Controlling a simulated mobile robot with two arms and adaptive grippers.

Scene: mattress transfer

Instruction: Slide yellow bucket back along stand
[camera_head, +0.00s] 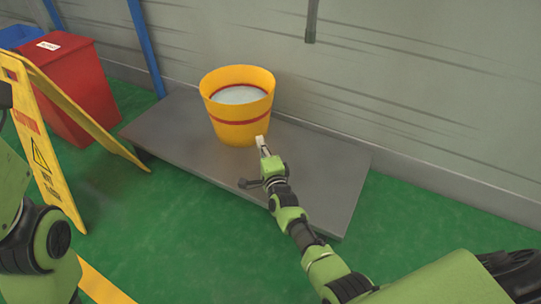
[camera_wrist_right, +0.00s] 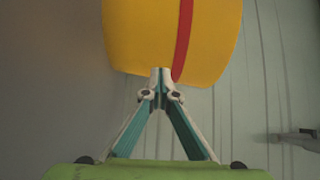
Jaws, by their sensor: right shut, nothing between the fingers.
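The yellow bucket (camera_head: 240,126) with a red band stands upright on the grey stand (camera_head: 178,142), towards its back edge by the wall. Pale contents show inside it. My right gripper (camera_head: 261,140) is shut and empty, its tips at the bucket's lower front right side. In the right wrist view the shut fingertips (camera_wrist_right: 161,72) are at the edge of the bucket (camera_wrist_right: 150,35); whether they touch it I cannot tell. My left gripper is not in view; only part of my left arm shows at the left edge.
A yellow caution sign (camera_head: 48,160) stands left of the stand. A red bin (camera_head: 72,85) and a blue bin (camera_head: 18,36) are behind it. The grey wall (camera_head: 400,90) runs behind the stand. Green floor is clear in front.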

